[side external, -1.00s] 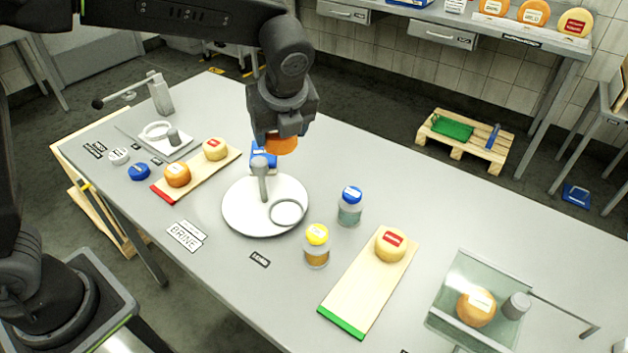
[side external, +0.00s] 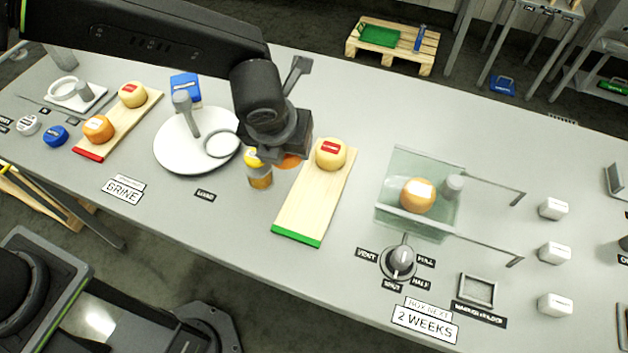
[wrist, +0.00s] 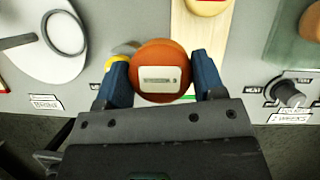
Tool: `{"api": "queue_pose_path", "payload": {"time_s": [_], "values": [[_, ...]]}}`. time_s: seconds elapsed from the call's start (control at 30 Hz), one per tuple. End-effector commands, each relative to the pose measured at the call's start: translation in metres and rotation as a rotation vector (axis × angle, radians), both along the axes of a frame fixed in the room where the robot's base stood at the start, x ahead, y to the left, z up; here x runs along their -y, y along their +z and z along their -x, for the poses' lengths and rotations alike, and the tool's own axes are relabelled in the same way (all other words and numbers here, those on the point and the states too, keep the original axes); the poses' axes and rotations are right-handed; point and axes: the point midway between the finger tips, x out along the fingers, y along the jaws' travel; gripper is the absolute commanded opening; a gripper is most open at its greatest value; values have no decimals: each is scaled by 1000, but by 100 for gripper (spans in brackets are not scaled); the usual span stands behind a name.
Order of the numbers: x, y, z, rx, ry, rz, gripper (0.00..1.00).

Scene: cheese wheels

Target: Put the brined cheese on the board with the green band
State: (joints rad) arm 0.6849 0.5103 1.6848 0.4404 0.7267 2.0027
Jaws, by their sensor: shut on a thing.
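My gripper (side external: 286,154) is shut on an orange cheese wheel (side external: 290,162), mostly hidden behind it in the side view. In the wrist view the wheel (wrist: 160,62) sits between the blue jaws, with a pale label too small to read. The wooden board with the green band (side external: 300,210) lies just right of my gripper, its green end (side external: 297,238) toward the front. A pale yellow cheese with a red label (side external: 331,153) sits on its far end. In the wrist view the board (wrist: 187,35) runs partly behind the held wheel, which appears above the table.
Left are a round white plate (side external: 170,155) with a post and ring, and a red-banded board (side external: 118,135) with two cheeses. Right is a clear-walled case (side external: 390,208) with an orange cheese. The green board's near half is bare.

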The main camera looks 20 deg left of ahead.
Motion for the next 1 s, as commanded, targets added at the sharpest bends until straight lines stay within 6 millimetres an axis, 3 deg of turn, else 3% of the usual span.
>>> {"api": "queue_pose_path", "payload": {"time_s": [0.1,0.3,0.47,0.73,1.0], "values": [[26,-17,7,0,-4,-3,37],[51,-31,12,1,1,0,37],[55,-38,13,0,3,-1,37],[55,-72,13,0,3,-1,37],[55,-74,13,1,3,0,37]]}}
